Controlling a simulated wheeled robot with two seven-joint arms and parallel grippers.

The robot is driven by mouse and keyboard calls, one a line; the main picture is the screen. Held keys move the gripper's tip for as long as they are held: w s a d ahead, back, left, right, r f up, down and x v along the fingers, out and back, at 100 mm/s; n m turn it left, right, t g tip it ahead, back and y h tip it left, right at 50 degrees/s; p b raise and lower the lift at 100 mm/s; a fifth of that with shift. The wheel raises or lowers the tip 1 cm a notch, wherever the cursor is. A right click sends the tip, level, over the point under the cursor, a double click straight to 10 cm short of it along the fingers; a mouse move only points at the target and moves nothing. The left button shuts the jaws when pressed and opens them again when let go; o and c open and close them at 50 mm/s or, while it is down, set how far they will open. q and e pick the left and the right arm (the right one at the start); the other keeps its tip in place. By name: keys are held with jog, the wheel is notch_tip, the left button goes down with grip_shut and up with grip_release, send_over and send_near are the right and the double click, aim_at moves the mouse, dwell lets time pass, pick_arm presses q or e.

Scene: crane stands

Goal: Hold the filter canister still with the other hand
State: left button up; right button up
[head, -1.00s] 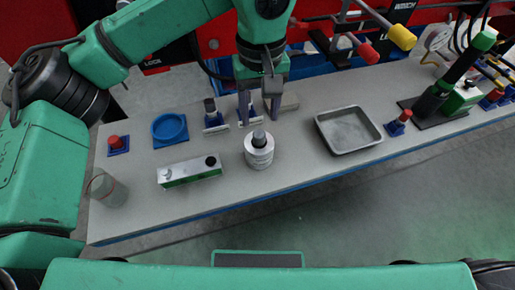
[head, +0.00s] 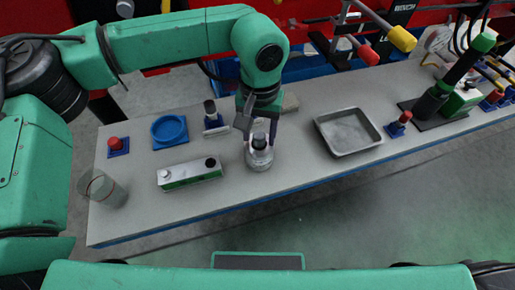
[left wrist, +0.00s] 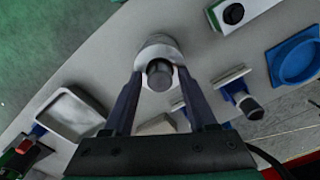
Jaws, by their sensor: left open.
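The filter canister (head: 259,160) looks to be the short pale cylinder with a dark neck, standing upright near the front edge of the grey bench. My left gripper (head: 259,133) is open and points down over it, with a finger on either side of its dark top. In the left wrist view, the canister (left wrist: 160,48) sits between and just beyond the fingertips of the left gripper (left wrist: 160,76). I cannot tell whether the fingers touch it. My right gripper is in neither view.
A white and green box (head: 190,173) lies left of the canister, and a metal tray (head: 348,132) to its right. A blue round dish (head: 169,130), a red button (head: 116,144) and a clear cylinder (head: 103,188) stand at the left. A dark stand (head: 440,100) is at the right.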

pick_arm(q)
grip_shut()
jog(key=shift+o, duration=1.1)
grip_release()
jog(key=shift+r+p, duration=1.65)
jog(key=shift+r, duration=0.85)
